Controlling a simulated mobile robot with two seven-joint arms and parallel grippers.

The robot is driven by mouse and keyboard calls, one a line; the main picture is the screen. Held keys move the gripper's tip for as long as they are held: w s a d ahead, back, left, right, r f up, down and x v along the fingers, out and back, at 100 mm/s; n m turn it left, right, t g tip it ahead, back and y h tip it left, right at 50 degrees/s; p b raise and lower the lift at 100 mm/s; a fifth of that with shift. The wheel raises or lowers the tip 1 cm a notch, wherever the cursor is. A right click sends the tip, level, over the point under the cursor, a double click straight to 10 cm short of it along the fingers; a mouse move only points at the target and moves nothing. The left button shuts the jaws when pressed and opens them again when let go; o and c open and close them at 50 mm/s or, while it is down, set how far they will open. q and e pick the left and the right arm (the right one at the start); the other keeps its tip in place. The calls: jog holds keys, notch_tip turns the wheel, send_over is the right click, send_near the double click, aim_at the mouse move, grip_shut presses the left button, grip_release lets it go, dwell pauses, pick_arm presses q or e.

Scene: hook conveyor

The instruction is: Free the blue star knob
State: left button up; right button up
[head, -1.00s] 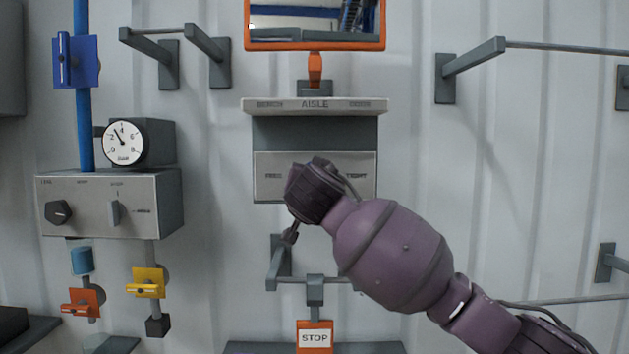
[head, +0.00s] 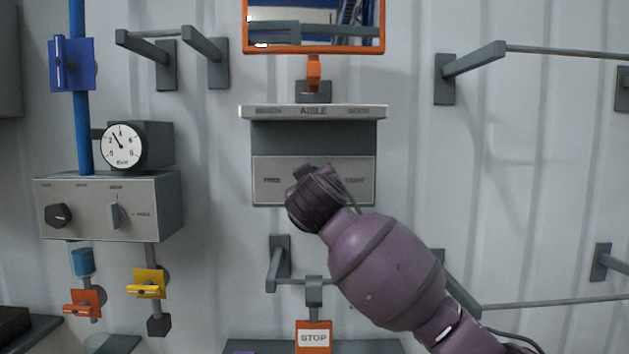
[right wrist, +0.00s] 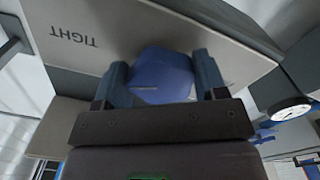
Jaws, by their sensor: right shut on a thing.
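The blue star knob (right wrist: 162,76) shows in the right wrist view, in front of a grey panel (right wrist: 75,35) marked "TIGHT". My right gripper (right wrist: 164,85) is shut on the knob, with one finger on each side of it. In the head view my right gripper (head: 312,190) is at the panel (head: 268,182), between its "FREE" and "TIGHT" marks, and hides nearly all of the knob. My left gripper is not in view.
An orange-framed mirror (head: 313,48) hangs above the "AISLE" shelf (head: 313,112). Below is an orange STOP sign (head: 313,338) on a rail. At left are a gauge (head: 122,147), a control box (head: 110,207) and coloured valve tags. Rails (head: 560,52) run along the right wall.

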jog(key=n, duration=0.6)
jog(key=shift+r+p, duration=0.15)
jog(key=shift+p, duration=0.25)
jog(key=n, duration=0.6)
jog(key=shift+r+n, duration=0.1)
jog(key=shift+n, duration=0.2)
jog(key=o, duration=0.9)
jog(key=s+b, duration=0.2)
jog(key=s, duration=0.8)
jog(key=shift+s+b, duration=0.3)
jog(key=shift+s, duration=0.1)
